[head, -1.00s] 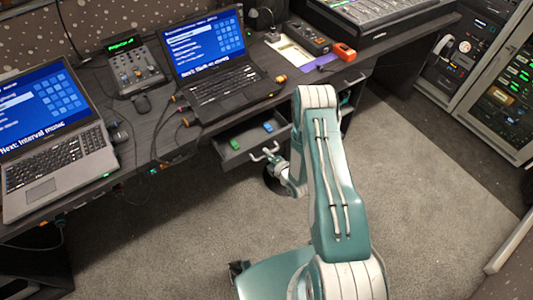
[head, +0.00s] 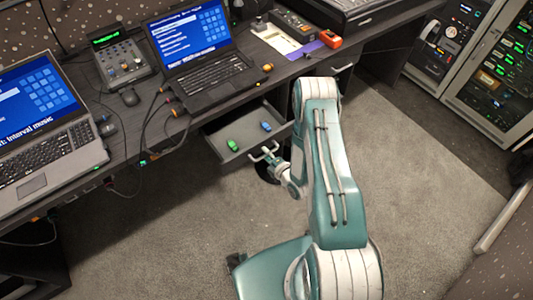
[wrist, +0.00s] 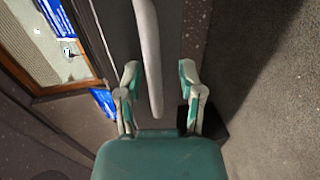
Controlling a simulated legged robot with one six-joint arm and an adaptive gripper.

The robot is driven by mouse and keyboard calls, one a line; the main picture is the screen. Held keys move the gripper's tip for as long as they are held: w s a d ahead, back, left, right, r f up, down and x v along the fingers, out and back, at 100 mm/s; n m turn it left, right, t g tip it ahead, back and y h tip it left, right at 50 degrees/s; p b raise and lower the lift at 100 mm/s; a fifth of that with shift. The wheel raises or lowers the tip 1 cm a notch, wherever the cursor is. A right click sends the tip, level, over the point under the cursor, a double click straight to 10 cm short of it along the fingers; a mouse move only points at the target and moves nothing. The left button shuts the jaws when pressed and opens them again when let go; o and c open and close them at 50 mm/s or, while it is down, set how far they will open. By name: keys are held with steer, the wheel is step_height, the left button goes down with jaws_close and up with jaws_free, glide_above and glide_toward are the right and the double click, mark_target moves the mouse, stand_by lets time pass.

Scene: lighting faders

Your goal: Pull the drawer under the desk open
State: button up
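The dark drawer (head: 248,120) stands pulled out from under the desk, with its inside showing. Its pale bar handle (head: 258,153) is on the drawer's front. My gripper (head: 273,161) is at the handle, partly hidden by my arm. In the wrist view, the handle (wrist: 151,50) runs between the two fingers of my gripper (wrist: 158,75). The fingers stand apart on either side of the bar, with a visible gap, so the gripper is open around it.
A green object (head: 233,145) and a blue object (head: 266,126) lie in the drawer. Laptops, cables and a mixer (head: 122,60) are on the desk (head: 150,125). Equipment racks (head: 495,75) stand at the right. The carpet (head: 420,170) is clear.

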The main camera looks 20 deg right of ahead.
steer(key=shift+r, duration=0.15)
steer(key=shift+s+d, duration=0.1)
steer(key=v, duration=1.1)
steer(key=shift+s, duration=0.25)
steer(key=shift+d, duration=0.1)
